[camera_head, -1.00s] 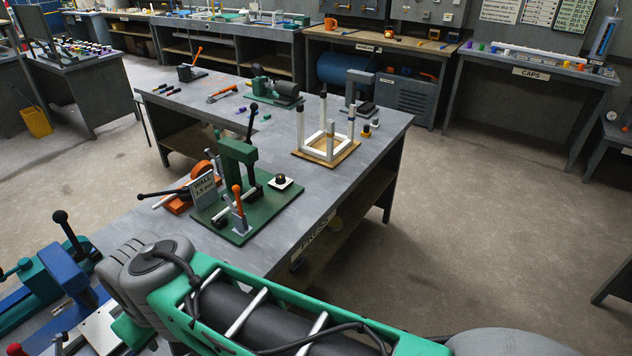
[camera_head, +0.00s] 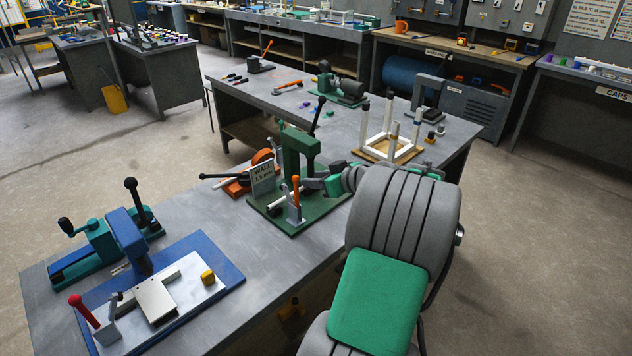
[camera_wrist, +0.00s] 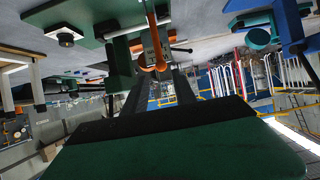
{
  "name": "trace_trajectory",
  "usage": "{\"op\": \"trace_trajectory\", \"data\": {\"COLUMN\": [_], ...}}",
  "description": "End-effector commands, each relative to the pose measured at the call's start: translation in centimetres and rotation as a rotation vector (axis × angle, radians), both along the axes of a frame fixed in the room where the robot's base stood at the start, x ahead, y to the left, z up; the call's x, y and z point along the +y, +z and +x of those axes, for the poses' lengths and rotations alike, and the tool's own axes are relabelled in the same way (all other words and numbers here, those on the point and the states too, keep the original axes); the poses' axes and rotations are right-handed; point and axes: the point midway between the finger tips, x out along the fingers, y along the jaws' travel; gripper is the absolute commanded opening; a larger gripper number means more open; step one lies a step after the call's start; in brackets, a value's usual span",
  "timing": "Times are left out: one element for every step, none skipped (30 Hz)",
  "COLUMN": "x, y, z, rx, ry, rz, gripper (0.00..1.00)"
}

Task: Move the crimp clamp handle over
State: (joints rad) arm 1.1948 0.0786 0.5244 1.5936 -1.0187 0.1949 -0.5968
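A toggle clamp with an orange handle (camera_head: 296,191) stands at the front of the green press (camera_head: 298,152), its handle close to upright. The orange handle also shows in the wrist view (camera_wrist: 154,42), where the scene is upside down. A white tube (camera_head: 284,192) lies across the press beside the clamp. My gripper (camera_head: 312,186) is just right of the orange handle. In the wrist view my gripper's two dark fingers (camera_wrist: 158,92) are apart, with the handle beyond or between their tips; I cannot tell contact. A second clamp, with a red handle (camera_head: 84,311), is on the blue fixture.
The blue fixture (camera_head: 220,257) holds a metal plate and a yellow block. A sign (camera_head: 263,178) stands behind the orange clamp, near an orange tool (camera_head: 237,188). A white chair frame (camera_head: 376,145) stands on a wooden board at the right.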

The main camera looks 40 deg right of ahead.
Motion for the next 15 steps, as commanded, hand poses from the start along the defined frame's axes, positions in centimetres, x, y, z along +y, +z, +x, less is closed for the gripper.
{"op": "trace_trajectory", "data": {"x": [0.2,0.2,0.2,0.3,0.3,0.3,0.3,0.3,0.4,0.4,0.4,0.4,0.4,0.4,0.5], "y": [-0.3,-0.4,-0.7,-0.9,-1.1,-1.4,-1.6,-1.8,-2.1,-2.3,-2.5,-2.8,-3.0,-3.2,-3.5], "z": [0.5,0.9,1.3,1.7,2.1,2.7,3.1,3.5,4.0,4.4,4.8,5.3,5.7,6.1,6.7], "rx": [0.001,0.001,0.001,0.002,0.002,0.003,0.003,0.003,0.003,0.003,0.004,0.004,0.003,0.003,0.003], "ry": [0.004,0.004,0.004,0.004,0.005,0.005,0.004,0.004,0.004,0.005,0.005,0.004,0.004,0.004,0.004], "rz": [0.001,0.002,0.002,0.001,0.001,0.003,0.002,0.001,0.001,0.001,0.001,0.001,0.001,0.001,0.002], "gripper": [0.33,0.33,0.33,0.33,0.33,0.33,0.33,0.33,0.33,0.33,0.33,0.33,0.33,0.33,0.33]}}
